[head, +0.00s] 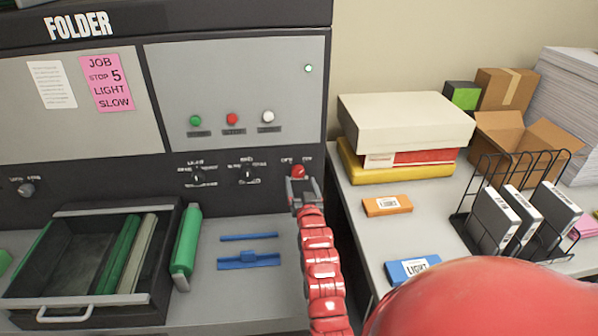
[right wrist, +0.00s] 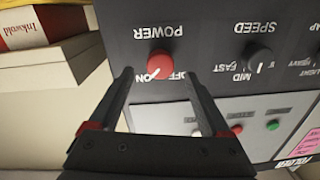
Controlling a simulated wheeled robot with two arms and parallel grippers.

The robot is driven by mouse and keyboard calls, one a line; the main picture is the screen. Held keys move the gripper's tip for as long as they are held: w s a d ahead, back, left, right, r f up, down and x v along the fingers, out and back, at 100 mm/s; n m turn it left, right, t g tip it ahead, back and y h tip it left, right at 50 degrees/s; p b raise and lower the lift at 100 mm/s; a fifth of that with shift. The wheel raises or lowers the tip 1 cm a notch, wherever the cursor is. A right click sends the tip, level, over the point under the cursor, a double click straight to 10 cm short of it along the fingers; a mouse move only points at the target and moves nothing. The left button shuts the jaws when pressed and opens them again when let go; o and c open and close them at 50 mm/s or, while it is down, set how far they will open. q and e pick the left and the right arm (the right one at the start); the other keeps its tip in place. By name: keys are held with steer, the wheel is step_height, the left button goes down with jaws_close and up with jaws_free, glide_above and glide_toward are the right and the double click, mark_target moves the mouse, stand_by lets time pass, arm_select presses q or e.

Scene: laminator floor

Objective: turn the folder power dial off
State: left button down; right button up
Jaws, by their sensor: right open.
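The folder power dial (head: 298,171) is a small red knob on the dark lower strip of the folder (head: 235,60), at its right end. In the right wrist view, which is upside down, the red dial (right wrist: 160,64) sits below the word POWER. Its white mark points to the lower left of that picture, away from the OFF label. My right gripper (head: 303,186) is open, just in front of the dial. In the wrist view its fingertips (right wrist: 160,76) lie on either side of the dial; whether they touch it cannot be told. My left gripper is not in view.
The speed dial (head: 247,174) is left of the power dial. Green, red and white buttons (head: 232,119) sit above. A black tray (head: 90,262) and blue parts (head: 248,260) lie on the folder's ledge. A side table (head: 350,205) with boxes and a wire rack (head: 475,215) stands right.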

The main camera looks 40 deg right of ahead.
mark_target(299, 174)
steer(key=shift+p+x, duration=0.6)
steer(key=shift+x, duration=1.45)
steer(key=shift+c, duration=0.2)
